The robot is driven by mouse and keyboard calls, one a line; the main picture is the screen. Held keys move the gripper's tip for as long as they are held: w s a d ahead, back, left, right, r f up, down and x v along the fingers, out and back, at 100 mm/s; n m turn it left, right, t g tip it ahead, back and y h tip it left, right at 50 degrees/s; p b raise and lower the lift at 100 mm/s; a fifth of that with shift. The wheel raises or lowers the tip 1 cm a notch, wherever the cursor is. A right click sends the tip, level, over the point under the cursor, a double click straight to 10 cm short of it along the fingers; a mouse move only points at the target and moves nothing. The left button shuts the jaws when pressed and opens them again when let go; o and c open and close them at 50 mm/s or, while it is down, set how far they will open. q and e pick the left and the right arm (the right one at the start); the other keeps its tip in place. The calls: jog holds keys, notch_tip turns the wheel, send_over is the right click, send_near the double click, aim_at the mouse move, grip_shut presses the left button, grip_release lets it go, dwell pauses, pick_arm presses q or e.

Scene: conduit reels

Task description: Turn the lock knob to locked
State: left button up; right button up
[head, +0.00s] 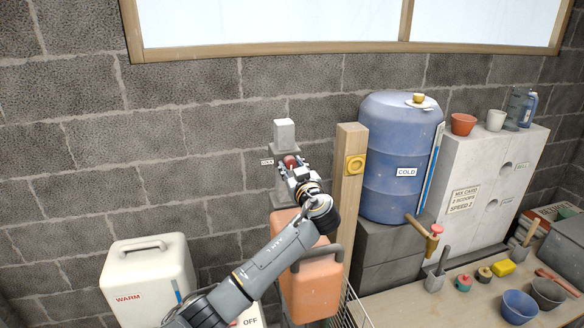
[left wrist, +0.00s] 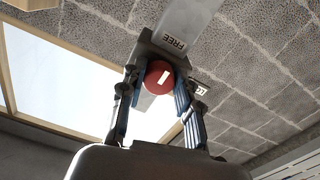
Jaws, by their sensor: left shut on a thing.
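The lock knob (head: 291,161) is a round red knob on a grey bracket (head: 284,133) against the block wall. My left gripper (head: 295,171) is shut on it. In the left wrist view the red knob (left wrist: 159,77) sits between the two fingertips, with a short slanted white mark on its face. A FREE label (left wrist: 173,42) is on the grey bracket above it in that view. A second label (left wrist: 200,90), partly hidden by a finger, is to the right. In the head view a small label (head: 267,162) left of the knob is too small to read. My right gripper is not seen.
A white WARM container (head: 150,280) is at lower left. The wall left of the bracket is clear.

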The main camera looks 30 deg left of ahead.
pick_arm(q)
jog(key=shift+f+m+b, duration=0.2)
jog(key=shift+m+b, duration=0.4)
jog(key=shift+b, duration=0.3)
jog(key=shift+m+b, duration=1.1)
jog(key=shift+m, duration=0.6)
jog(key=m, duration=0.2)
jog(key=shift+s+r+m, duration=0.1)
jog(key=shift+r+m, duration=0.1)
jog(key=shift+m, duration=0.1)
jog(key=shift+a+m, duration=0.1)
jog(key=shift+m, duration=0.9)
jog(key=m, duration=0.2)
jog(key=shift+r+m+p, duration=0.1)
jog(key=shift+m+p, duration=0.2)
jog(key=m+p, duration=0.1)
jog(key=m, duration=0.2)
jog(key=shift+r, duration=0.1)
jog(key=shift+m+p, duration=0.8)
jog(key=shift+m, duration=0.9)
